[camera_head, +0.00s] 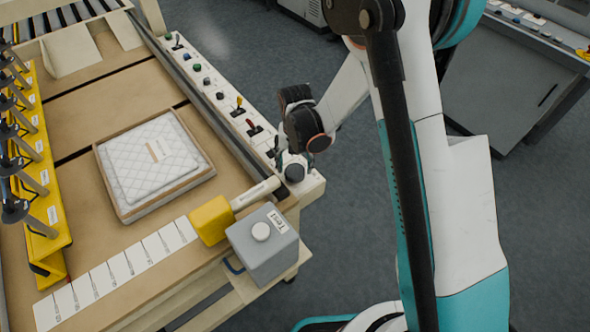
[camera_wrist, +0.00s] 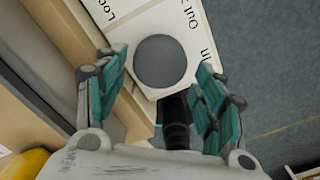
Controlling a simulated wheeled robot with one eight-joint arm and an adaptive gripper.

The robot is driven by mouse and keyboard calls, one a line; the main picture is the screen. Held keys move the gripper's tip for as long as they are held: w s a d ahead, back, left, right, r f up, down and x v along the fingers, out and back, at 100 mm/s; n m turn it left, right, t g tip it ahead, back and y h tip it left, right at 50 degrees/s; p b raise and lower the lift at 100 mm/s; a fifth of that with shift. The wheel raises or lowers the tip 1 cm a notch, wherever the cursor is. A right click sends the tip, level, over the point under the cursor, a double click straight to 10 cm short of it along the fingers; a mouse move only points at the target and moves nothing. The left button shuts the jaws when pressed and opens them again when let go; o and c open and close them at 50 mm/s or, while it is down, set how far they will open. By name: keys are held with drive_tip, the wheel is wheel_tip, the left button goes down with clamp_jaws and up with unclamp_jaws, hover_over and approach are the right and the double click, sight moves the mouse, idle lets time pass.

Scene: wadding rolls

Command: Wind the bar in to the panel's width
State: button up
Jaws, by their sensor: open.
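The bar (camera_head: 55,225) is a yellow rail on the left of the table in the head view, with several dark-topped spindles along it. The panel (camera_head: 150,158) is white and quilted and lies in a shallow tray (camera_head: 203,172), right of the bar with bare table between. A dark grey round knob (camera_head: 294,172) sits at the near end of the white control strip. It also shows in the wrist view (camera_wrist: 160,62), beside lettering that reads "Out", "In" and part of "Loc". My gripper (camera_wrist: 160,80) is open, its teal-padded fingers on either side of the knob; contact cannot be told.
The control strip (camera_head: 207,81) carries several small knobs and levers. A yellow block (camera_head: 211,220) and a grey box (camera_head: 262,250) labelled "Test" stand at the near corner. A row of white labels (camera_head: 117,268) runs along the front. Open floor lies right.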

sight(294, 172)
drive_tip(key=shift+f, duration=1.35)
drive_tip(key=shift+c, duration=0.3)
drive_tip(key=c, duration=0.7)
drive_tip(key=shift+c, duration=0.2)
drive_tip(key=shift+m+b, duration=0.3)
drive_tip(key=shift+b, duration=0.15)
